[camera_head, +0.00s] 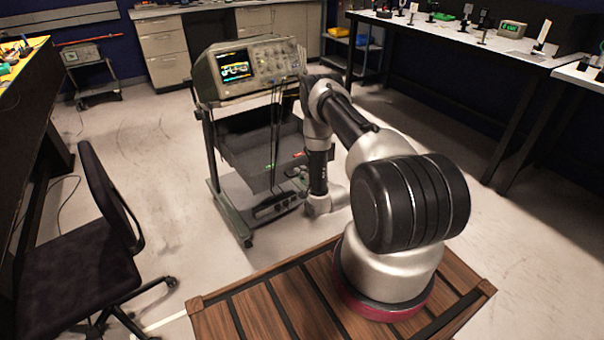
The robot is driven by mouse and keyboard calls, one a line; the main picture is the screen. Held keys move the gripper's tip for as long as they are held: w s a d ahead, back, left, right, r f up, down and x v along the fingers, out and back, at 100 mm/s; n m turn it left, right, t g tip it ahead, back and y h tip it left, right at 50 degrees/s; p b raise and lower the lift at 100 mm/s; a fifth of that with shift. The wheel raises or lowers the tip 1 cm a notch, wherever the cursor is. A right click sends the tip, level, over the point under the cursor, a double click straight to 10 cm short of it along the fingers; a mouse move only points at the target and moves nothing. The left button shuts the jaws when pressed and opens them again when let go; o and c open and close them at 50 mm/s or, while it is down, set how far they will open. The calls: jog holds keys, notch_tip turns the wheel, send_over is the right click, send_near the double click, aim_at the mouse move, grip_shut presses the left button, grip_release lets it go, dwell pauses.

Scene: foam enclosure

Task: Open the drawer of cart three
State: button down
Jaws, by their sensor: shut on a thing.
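A grey-green wheeled cart (212,157) stands left of my arm, with an oscilloscope on its top. No number on it can be read. Its dark grey drawer (262,158) sits below the top and appears to stick out toward me. My forearm reaches down at the cart's right side. My gripper (298,174) is small and dark there, between my silver wrist and the cart, at the right end of the drawer. It is shut on the drawer, though the fingers and the exact contact are too dark and partly hidden to make out.
The oscilloscope (246,68) has a lit screen, and cables hang down before the drawer. A power strip lies on the lower shelf (258,203). A black chair (75,220) stands at left. Workbenches line both sides. Floor is clear between chair and cart.

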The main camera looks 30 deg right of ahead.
jog(key=shift+s, duration=0.25)
jog(key=c, duration=1.6)
grip_release()
jog(key=shift+o, duration=0.2)
jog(key=s+r, duration=0.2)
jog(key=s, duration=0.9)
jog(key=shift+s+d+r, duration=0.15)
jog(key=shift+s+d, duration=0.1)
jog(key=shift+s, duration=0.1)
